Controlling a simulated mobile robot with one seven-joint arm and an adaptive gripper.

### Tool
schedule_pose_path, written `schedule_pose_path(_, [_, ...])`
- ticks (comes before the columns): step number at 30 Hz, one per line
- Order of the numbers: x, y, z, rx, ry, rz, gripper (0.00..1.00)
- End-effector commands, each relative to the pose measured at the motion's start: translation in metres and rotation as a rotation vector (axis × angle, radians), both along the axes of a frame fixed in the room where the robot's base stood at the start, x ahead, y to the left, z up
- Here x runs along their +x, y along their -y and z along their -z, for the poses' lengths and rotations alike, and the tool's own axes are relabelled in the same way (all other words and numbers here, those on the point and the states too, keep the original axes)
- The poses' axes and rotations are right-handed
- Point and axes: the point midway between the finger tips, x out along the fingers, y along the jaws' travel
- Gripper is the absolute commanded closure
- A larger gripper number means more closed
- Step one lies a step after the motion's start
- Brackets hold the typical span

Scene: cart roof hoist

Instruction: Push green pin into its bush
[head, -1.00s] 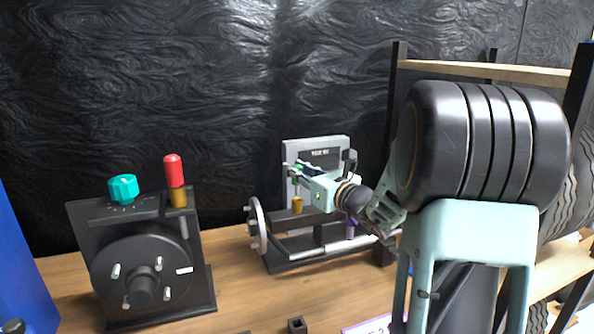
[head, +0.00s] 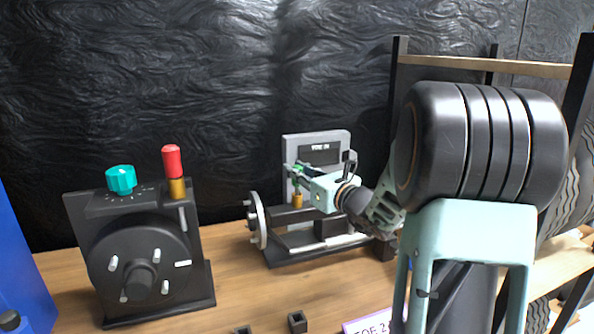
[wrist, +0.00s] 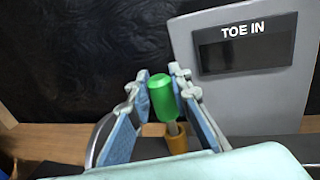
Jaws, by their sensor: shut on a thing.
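The green pin (wrist: 162,97) stands nearly upright between the fingers of my gripper (wrist: 160,100) in the wrist view. Its grey shank runs down to the brass bush (wrist: 176,138); I cannot tell how deep the shank sits in it. In the head view my gripper (head: 298,172) is at the bush (head: 297,200), in front of the grey TOE IN plate (head: 320,152). The fingers are shut on the pin's green grip, which is mostly hidden in the head view.
A black stand (head: 140,250) at the left carries a teal knob (head: 121,180) and a red pin (head: 172,160) in a brass bush. A disc (head: 257,220) is on the left end of the toe fixture. A rack (head: 480,68) stands at the right.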

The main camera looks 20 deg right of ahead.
Motion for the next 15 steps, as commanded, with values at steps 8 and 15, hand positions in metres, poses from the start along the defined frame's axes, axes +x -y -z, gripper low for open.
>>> schedule_pose_path(8, [0.000, 0.000, 0.008, 0.000, 0.000, 0.000, 1.00])
schedule_pose_path(15, [0.000, 0.000, 0.014, 0.000, 0.000, 0.000, 1.00])
